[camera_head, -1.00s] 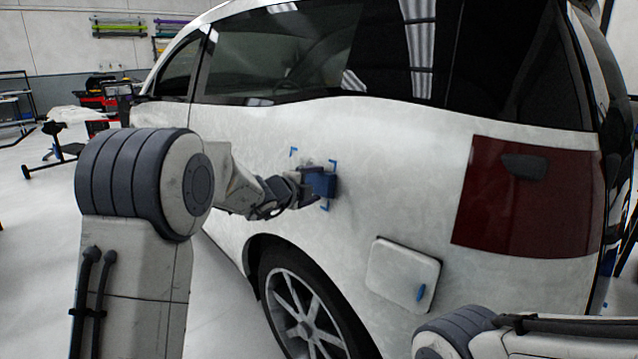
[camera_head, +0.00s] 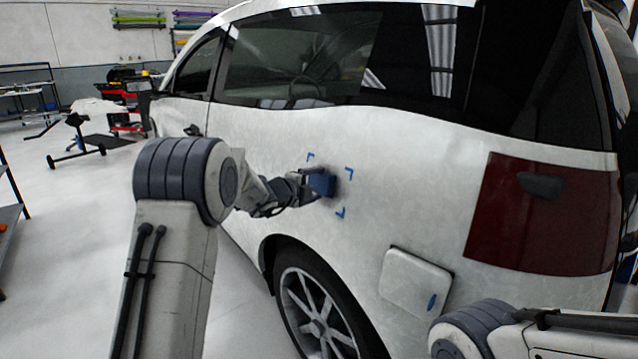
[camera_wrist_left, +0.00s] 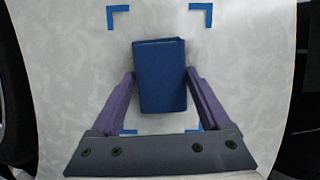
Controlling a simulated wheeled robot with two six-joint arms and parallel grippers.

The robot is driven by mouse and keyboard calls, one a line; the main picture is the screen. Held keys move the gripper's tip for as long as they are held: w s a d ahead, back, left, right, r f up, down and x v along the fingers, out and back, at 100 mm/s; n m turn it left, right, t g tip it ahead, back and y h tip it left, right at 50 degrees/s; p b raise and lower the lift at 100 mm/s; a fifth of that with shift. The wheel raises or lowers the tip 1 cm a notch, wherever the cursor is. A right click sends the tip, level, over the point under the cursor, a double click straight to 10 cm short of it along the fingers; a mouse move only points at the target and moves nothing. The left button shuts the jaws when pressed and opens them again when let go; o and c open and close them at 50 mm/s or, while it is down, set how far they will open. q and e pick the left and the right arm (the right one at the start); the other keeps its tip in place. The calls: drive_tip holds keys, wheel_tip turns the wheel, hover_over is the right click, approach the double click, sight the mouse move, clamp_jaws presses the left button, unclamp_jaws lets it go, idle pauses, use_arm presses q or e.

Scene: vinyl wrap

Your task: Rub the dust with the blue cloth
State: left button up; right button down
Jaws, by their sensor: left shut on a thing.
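My left gripper (camera_wrist_left: 160,100) is shut on a folded blue cloth (camera_wrist_left: 160,62). In the head view the cloth (camera_head: 322,182) is at the white car's side panel (camera_head: 400,180), above the rear wheel; I cannot tell whether it touches. Blue corner marks (camera_head: 349,173) frame the area around the cloth. Grey dust (camera_wrist_left: 205,60) shows as a faint smudge beside the cloth in the left wrist view. My right arm shows at the lower right of the head view, but its gripper is out of view.
The rear wheel (camera_head: 315,315) is below the marked area. A white fuel flap (camera_head: 415,283) with a small blue piece is to its lower right, near my right arm. A dark red tail panel (camera_head: 540,215) is further right. Open floor lies at the left.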

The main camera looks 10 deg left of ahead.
sight(309, 179)
use_arm(q)
drive_tip(key=shift+w+a+r+p, duration=0.15)
drive_tip(key=shift+w+a+p, duration=0.5)
drive_tip(key=shift+a+p, duration=0.4)
drive_tip(key=shift+w+a+p, duration=0.35)
drive_tip(key=shift+a+p, duration=0.1)
drive_tip(key=shift+p, duration=0.05)
drive_tip(key=shift+w+d+r+p, duration=0.15)
drive_tip(key=shift+d+r+p, duration=0.1)
drive_tip(key=shift+r+p, duration=0.75)
